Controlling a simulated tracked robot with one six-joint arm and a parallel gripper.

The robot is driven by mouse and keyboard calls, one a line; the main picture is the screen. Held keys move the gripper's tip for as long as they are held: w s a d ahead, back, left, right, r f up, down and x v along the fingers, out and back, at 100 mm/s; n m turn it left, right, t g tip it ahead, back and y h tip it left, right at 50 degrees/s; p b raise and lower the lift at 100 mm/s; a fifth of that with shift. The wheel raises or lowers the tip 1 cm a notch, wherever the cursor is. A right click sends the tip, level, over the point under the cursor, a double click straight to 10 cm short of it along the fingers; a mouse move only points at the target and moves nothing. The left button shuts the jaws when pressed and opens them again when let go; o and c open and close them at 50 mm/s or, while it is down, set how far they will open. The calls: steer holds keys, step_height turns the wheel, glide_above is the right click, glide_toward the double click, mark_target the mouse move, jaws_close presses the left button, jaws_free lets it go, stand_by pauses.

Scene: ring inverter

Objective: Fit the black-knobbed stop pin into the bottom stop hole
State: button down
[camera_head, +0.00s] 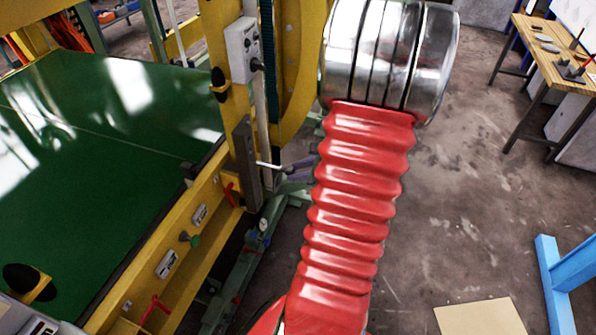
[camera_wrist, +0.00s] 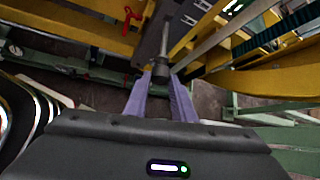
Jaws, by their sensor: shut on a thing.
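The stop pin (camera_wrist: 165,40) has a thin bright shaft and a dark knob. My gripper (camera_wrist: 161,78) is shut on the knob in the wrist view, with the shaft pointing away from the fingers. In the head view, my gripper (camera_head: 298,169) is beside the yellow frame, and the pin's pale shaft (camera_head: 267,165) points left at a dark upright bar (camera_head: 246,160). The shaft's tip is at or very near the bar; I cannot tell whether it touches or enters it. The bottom stop hole itself cannot be made out in either view.
A green panel (camera_head: 95,130) fills the left. Open floor (camera_head: 460,200) lies right of my arm.

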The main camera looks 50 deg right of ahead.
mark_target(270, 167)
steer(key=shift+w+a, duration=0.4)
steer(key=shift+w, duration=1.05)
steer(key=shift+w+a, duration=0.45)
steer(key=shift+w, duration=0.95)
steer(key=shift+w+a, duration=0.4)
steer(key=shift+w, duration=1.05)
stand_by(1.0)
steer(key=c, duration=1.4)
jaws_free()
steer(key=v, duration=1.3)
steer(key=shift+s+r, duration=0.2)
steer(key=shift+r, duration=0.05)
